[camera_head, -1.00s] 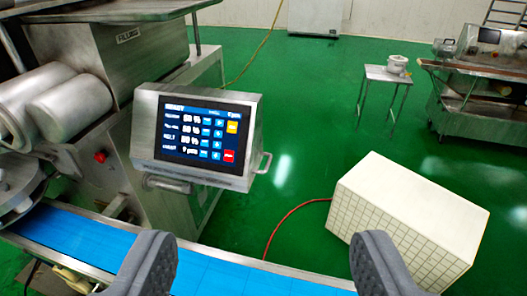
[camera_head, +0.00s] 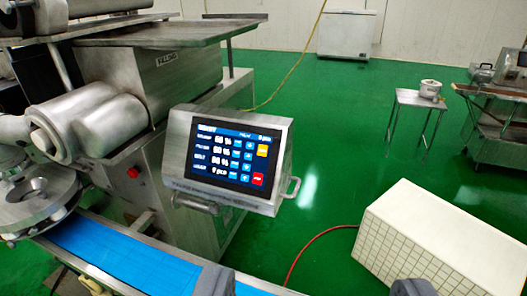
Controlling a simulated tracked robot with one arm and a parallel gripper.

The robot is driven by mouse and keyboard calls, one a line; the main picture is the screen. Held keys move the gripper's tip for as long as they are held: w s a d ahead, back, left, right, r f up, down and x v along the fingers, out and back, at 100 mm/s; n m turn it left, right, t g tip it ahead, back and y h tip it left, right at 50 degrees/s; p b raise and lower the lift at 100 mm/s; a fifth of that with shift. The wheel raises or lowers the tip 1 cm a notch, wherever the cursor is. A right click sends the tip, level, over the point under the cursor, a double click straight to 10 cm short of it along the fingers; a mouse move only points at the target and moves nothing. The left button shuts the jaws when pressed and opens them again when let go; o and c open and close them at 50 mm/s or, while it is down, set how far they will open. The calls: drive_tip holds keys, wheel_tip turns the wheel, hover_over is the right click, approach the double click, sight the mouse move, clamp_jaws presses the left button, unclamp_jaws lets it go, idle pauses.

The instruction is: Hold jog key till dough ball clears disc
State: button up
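The control panel (camera_head: 228,158) is a steel box with a lit touchscreen, in the middle of the view. Its screen shows rows of percentages with small blue keys, a yellow key (camera_head: 262,151) and a red key (camera_head: 257,179). Which key is the jog key is too small to read. The round steel disc assembly (camera_head: 38,202) sits at the left over the blue belt (camera_head: 125,262). No dough ball can be made out. My gripper (camera_head: 312,288) is open, its two grey fingertips wide apart at the bottom edge, below the panel and apart from it.
A steel hopper (camera_head: 185,80) and rollers (camera_head: 95,125) stand at the left. A red button (camera_head: 133,172) is on the machine body. A white tiled box (camera_head: 430,235) stands on the green floor at the right, with a red hose (camera_head: 305,245) beside it. A small table (camera_head: 418,100) is behind.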

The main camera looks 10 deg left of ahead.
clamp_jaws()
idle(1.5)
